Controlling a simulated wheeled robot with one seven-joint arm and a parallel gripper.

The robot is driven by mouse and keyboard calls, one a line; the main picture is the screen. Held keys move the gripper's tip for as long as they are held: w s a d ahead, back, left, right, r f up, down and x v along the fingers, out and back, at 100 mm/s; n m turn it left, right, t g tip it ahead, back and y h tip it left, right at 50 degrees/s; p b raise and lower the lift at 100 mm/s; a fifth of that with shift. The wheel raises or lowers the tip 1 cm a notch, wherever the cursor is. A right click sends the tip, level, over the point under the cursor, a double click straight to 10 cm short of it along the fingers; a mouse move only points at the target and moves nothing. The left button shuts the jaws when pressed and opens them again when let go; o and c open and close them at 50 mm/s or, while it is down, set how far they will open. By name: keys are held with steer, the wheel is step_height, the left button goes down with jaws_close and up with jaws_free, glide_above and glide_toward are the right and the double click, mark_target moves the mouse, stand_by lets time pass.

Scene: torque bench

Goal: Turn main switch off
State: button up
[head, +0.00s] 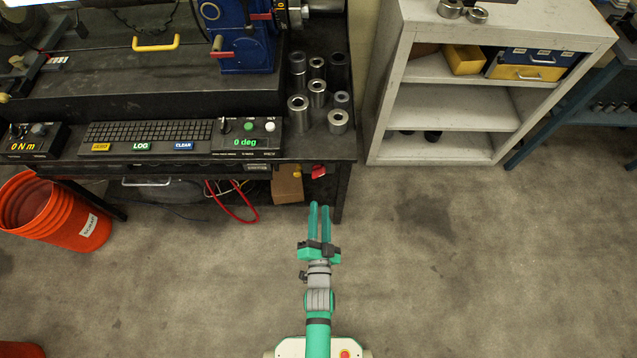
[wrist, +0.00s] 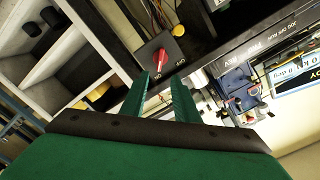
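The main switch appears to be the red handle (wrist: 159,57) on a dark square box in the wrist view, near the tips of my fingers. In the head view a small red part (head: 318,171) shows at the bench's front right edge, likely the same switch. My gripper (head: 319,206) is in front of that edge, its two green fingers pointing at the bench. In the wrist view my gripper (wrist: 162,76) has its fingers apart with nothing between them. The handle looks just beyond the fingertips; I cannot tell the exact gap or its set position.
The dark bench (head: 190,162) carries a keyboard (head: 150,134), a display box (head: 246,138) and several metal sockets (head: 317,92). A white shelf (head: 385,95) stands to the right. An orange bucket (head: 45,213) is at left. A red cable (head: 232,205) hangs below the bench.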

mark_target(320, 176)
steer(key=w, duration=1)
steer(key=shift+w+f, duration=0.1)
steer(key=shift+w, duration=0.25)
steer(key=shift+w+a, duration=0.15)
steer(key=shift+w, duration=0.4)
steer(key=shift+w+d, duration=0.15)
steer(key=shift+d, duration=0.05)
jaws_close()
